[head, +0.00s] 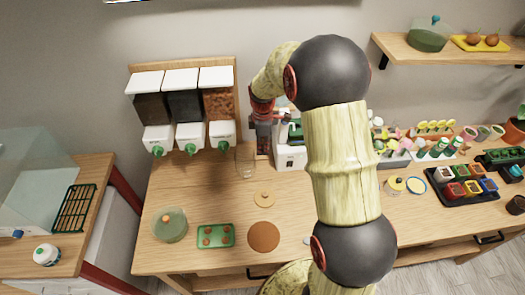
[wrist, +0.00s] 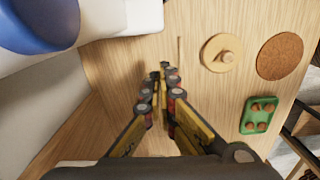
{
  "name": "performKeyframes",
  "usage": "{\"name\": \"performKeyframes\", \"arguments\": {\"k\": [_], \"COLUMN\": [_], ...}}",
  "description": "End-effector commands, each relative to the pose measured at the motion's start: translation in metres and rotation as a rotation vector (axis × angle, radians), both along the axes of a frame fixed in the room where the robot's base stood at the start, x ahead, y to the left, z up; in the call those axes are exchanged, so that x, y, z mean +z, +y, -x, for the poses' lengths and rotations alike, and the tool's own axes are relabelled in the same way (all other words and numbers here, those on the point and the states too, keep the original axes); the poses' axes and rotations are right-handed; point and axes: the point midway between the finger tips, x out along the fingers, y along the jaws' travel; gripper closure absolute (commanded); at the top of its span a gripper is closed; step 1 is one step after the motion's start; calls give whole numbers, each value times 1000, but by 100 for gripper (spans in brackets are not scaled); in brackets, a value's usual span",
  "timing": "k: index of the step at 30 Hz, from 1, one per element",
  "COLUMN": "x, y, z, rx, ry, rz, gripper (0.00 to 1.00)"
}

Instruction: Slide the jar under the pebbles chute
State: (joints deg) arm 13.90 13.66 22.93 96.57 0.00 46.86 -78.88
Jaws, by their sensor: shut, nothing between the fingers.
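The clear glass jar (head: 246,162) stands on the wooden table just right of the dispenser, a little to the right of the rightmost chute. That chute (head: 222,135) has a green spout and sits under a bin of brown grains (head: 219,104) that look like pebbles. My gripper (head: 263,148) is low over the table, close to the right side of the jar; contact cannot be told. In the wrist view my gripper (wrist: 164,72) has its fingertips together with nothing seen between them. I cannot make out the jar in the wrist view.
A white machine (head: 290,155) stands right of my gripper. Table below the left chutes is clear.

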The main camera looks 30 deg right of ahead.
Motion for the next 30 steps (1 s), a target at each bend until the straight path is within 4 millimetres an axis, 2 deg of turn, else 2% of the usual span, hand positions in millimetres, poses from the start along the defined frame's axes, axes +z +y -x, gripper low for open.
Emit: {"name": "performKeyframes", "arguments": {"k": [1,6,13,18,30], "x": [-11,-42,-72,-80,-81], "y": [0,0,0,0,3], "z": [1,1,1,0,-1], "rx": [0,-1,-1,-1,0], "ry": [4,3,2,0,-1], "rz": [-1,0,-1,0,0], "gripper": [100,100,100,100,100]}}
